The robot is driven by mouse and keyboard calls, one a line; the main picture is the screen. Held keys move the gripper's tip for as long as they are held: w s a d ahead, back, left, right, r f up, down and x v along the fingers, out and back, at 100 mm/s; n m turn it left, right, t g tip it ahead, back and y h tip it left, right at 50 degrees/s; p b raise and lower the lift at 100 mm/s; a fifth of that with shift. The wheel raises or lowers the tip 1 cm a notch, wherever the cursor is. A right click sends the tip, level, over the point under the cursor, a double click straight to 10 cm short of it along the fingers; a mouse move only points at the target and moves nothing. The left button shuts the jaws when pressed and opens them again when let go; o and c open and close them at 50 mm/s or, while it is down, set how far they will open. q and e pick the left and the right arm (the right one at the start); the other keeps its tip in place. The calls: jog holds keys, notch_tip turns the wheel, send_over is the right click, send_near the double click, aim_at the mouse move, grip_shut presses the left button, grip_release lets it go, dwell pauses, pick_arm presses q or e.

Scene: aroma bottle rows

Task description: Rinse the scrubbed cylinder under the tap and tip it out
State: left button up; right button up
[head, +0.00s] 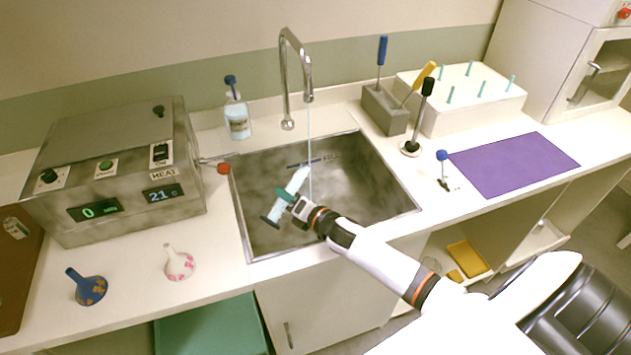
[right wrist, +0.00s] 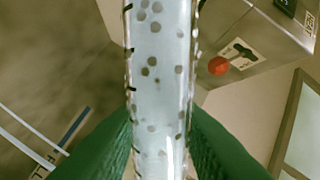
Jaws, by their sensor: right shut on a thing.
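My right gripper (head: 291,198) has green fingers shut on a clear graduated cylinder (head: 297,181) and holds it over the sink (head: 352,165). The cylinder is tilted, its upper end leaning right and its dark base toward the lower left. In the right wrist view the cylinder (right wrist: 160,70) stands between the green fingers, with black marks and several grey spots on its wall. The tap (head: 284,65) is running; a thin water stream (head: 309,130) falls close to the cylinder's upper end. I cannot tell whether it enters. My left gripper is out of view.
A grey heater box (head: 120,180) with a red-knobbed lever (head: 223,168) stands left of the sink. A bottle (head: 237,118) stands behind. A tool block (head: 385,110), white peg rack (head: 465,98) and purple mat (head: 513,163) are right.

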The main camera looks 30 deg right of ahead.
dwell(0.5)
jog(key=shift+a+m, duration=0.2)
jog(key=shift+m, duration=0.5)
jog(key=shift+p, duration=0.4)
jog(key=shift+a+m, duration=0.1)
jog(key=shift+m, duration=0.5)
jog(key=shift+d+f+m+p, duration=0.1)
jog(key=shift+d+m+p, duration=0.25)
jog(key=shift+m, duration=0.25)
jog(key=shift+w+d+m+y, duration=0.15)
jog(key=shift+m+y, duration=0.25)
jog(key=shift+m, duration=0.2)
